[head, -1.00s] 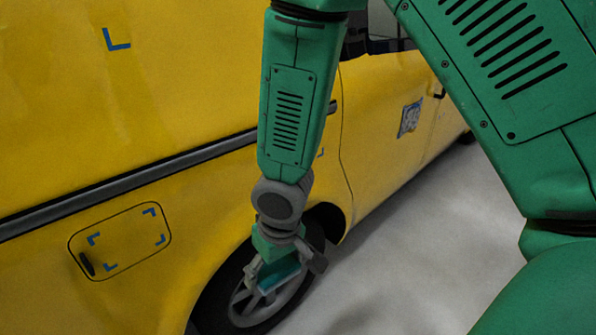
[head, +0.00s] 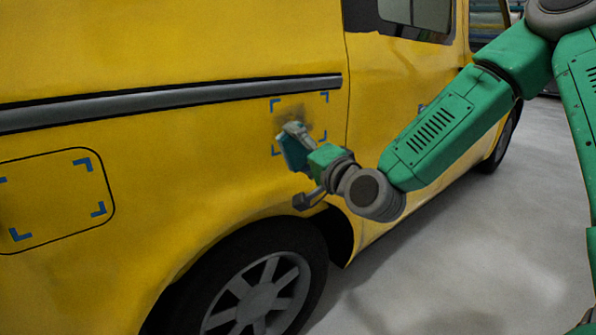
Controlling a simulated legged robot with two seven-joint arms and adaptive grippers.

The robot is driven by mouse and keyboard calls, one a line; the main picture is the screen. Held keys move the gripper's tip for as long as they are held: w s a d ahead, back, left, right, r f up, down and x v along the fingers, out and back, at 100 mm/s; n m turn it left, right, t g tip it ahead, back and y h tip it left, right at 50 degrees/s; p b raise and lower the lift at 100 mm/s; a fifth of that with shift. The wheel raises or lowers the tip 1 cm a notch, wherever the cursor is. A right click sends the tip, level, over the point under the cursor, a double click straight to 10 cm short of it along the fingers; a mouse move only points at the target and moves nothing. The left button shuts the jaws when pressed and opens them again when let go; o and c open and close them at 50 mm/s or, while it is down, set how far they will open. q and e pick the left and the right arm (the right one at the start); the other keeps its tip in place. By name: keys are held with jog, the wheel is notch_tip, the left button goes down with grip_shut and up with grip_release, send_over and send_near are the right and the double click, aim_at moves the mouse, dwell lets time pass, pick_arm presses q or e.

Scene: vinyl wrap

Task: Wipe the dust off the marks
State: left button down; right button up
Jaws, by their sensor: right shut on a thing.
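A set of blue corner marks (head: 323,97) frames a patch on the yellow van's side, above the wheel. A dark dusty smudge (head: 293,110) shows inside these marks. My right gripper (head: 297,165) is shut on a teal block-like wiping tool (head: 293,152) and holds it at the lower left part of the marked patch. I cannot tell whether the tool touches the panel. The gripper and tool hide part of the patch. More blue corner marks (head: 97,209) lie on the fuel flap at the left, with no clear smudge there. My left gripper is out of view.
The yellow van (head: 200,190) fills the left and middle. A dark trim strip (head: 180,100) runs along its side. The rear wheel (head: 262,295) and its arch stand out below the patch. Open grey floor (head: 450,270) lies to the right.

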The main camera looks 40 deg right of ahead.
aim_at(273, 136)
jog(key=d, duration=0.3)
jog(key=shift+w+d+f+m+h, duration=0.2)
jog(key=shift+f+m+h, duration=0.1)
jog(key=shift+f+h, duration=0.1)
jog(key=shift+w+a, duration=0.1)
jog(key=shift+w, duration=0.25)
jog(key=shift+w+a+r+b, duration=0.2)
jog(key=shift+w+a, duration=0.4)
jog(key=shift+w, duration=0.2)
jog(key=shift+w+a+r+b, duration=0.15)
jog(key=shift+w+a, duration=0.5)
jog(key=shift+w, duration=0.15)
jog(key=shift+w+a+r+b, duration=0.2)
jog(key=shift+w+a, duration=0.4)
jog(key=shift+w, duration=0.2)
jog(key=shift+w+d+f, duration=0.1)
jog(key=shift+w+d, duration=0.05)
jog(key=shift+w, duration=0.55)
pick_arm(q)
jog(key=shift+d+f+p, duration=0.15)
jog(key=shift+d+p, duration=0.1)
jog(key=shift+p, duration=0.2)
pick_arm(e)
jog(key=shift+w+d, duration=0.1)
jog(key=shift+d, duration=2.15)
